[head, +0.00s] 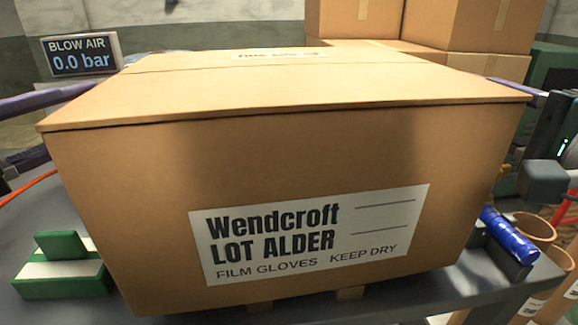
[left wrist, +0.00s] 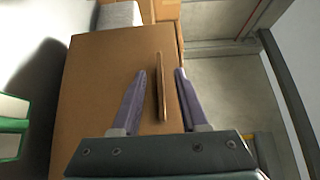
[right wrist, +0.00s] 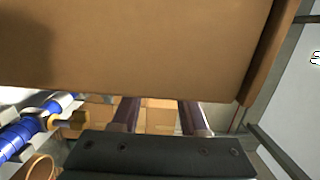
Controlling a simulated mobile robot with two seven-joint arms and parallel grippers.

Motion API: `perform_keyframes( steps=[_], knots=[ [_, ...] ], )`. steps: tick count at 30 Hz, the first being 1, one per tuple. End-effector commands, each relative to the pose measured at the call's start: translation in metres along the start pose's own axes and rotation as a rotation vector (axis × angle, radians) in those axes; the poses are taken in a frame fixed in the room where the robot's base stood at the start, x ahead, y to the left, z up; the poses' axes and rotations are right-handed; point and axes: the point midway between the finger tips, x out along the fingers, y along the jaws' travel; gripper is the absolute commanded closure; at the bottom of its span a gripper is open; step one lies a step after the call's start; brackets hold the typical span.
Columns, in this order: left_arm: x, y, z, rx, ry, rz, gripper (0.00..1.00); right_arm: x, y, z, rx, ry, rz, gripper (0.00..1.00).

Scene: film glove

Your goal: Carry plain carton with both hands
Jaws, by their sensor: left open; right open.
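The plain carton (head: 130,190) is a large brown box with a slightly overhanging lid and a white "Wendcroft LOT ALDER" label on its front. It appears to stand upright on the grey table (head: 40,310), filling most of the head view. My left gripper (left wrist: 168,72) is open at the carton's left side, with a thin brown edge between its purple fingers. I cannot tell whether they touch it. My right gripper (right wrist: 160,102) is open at the right side; the carton (right wrist: 130,45) hides its fingertips in the right wrist view.
A green and white block (head: 62,285) lies left of the carton. A blue cylinder (head: 510,235) lies close to its right side, near brown tubes (head: 530,228). A "BLOW AIR 0.0 bar" display (head: 82,55) and stacked cartons (head: 460,25) stand behind.

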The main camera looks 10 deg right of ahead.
Motion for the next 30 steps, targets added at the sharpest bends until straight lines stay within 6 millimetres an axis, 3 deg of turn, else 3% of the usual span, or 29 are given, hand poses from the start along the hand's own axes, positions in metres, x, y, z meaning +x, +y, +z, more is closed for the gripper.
perform_keyframes(
  steps=[7,18,30],
  knots=[
    [0.026,-0.001,0.0,0.0,0.0,-0.002,0.56,0.026,-0.001,0.0,0.0,0.0,-0.002,0.56],
    [0.03,0.0,0.0,0.0,0.0,0.001,0.56,0.03,0.0,0.0,-0.001,0.0,0.0,0.56],
    [0.03,0.0,0.0,0.0,0.001,0.001,1.0,0.03,0.0,0.0,-0.001,0.0,0.0,1.0]
  ],
)
